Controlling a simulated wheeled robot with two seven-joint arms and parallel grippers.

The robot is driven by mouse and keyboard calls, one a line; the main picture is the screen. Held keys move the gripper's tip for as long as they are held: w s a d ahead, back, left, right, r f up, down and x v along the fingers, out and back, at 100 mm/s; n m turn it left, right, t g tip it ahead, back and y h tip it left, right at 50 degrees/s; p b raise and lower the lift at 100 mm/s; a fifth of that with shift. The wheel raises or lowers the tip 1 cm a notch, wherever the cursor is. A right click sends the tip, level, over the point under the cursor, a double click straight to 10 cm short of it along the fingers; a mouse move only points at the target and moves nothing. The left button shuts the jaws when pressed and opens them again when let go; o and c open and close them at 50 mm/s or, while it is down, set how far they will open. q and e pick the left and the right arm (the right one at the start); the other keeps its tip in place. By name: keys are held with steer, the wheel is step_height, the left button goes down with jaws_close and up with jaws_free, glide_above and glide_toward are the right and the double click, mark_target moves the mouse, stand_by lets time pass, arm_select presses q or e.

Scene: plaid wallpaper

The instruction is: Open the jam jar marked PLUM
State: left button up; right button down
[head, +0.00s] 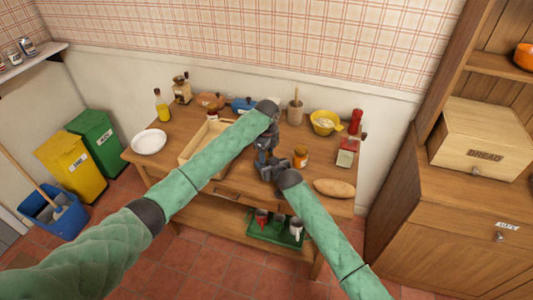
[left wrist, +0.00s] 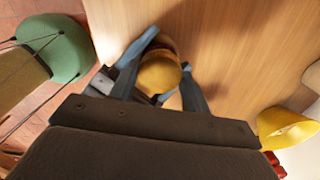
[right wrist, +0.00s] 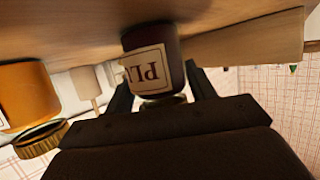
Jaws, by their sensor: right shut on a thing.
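The PLUM jar (right wrist: 150,55) is dark purple with a cream label, of which "PL" shows in the right wrist view. My right gripper (right wrist: 160,95) is shut on it, a finger at each side. In the left wrist view its round gold lid (left wrist: 159,72) lies between the fingers of my left gripper (left wrist: 165,65), which look spread around it; contact is unclear. In the head view the left gripper (head: 266,152) is above the right gripper (head: 270,170), and they mostly hide the jar.
An orange jar (head: 300,157) stands close to the right of the grippers; a bread loaf (head: 334,187) lies farther right. A wooden tray (head: 190,150) is left, partly under my left arm.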

arm_select(q)
steer(key=o, duration=0.4)
steer(key=shift+r, duration=0.15)
step_height(320, 180, up, 4)
steer(key=shift+r, duration=0.1)
steer(key=shift+c, duration=0.2)
steer(key=shift+d+r, duration=0.1)
steer(key=shift+r, duration=0.1)
steer(key=shift+w+d+r+m, duration=0.15)
steer(key=shift+r+m, duration=0.15)
steer(key=shift+m, duration=0.1)
steer(key=shift+w+d+r+m, duration=0.1)
steer(key=shift+d+r+m, duration=0.05)
steer(key=shift+r+m, duration=0.2)
steer(key=shift+d+r+m, duration=0.2)
steer(key=shift+r+m, duration=0.35)
steer(key=shift+m, duration=0.5)
steer(key=shift+a+r+m, duration=0.15)
steer(key=shift+r+m, duration=0.1)
steer(key=shift+m, duration=0.55)
steer(key=shift+s+a+r+m, duration=0.1)
steer(key=shift+s+a+m, duration=0.1)
steer(key=shift+a+m, duration=0.3)
steer(key=shift+f, duration=4)
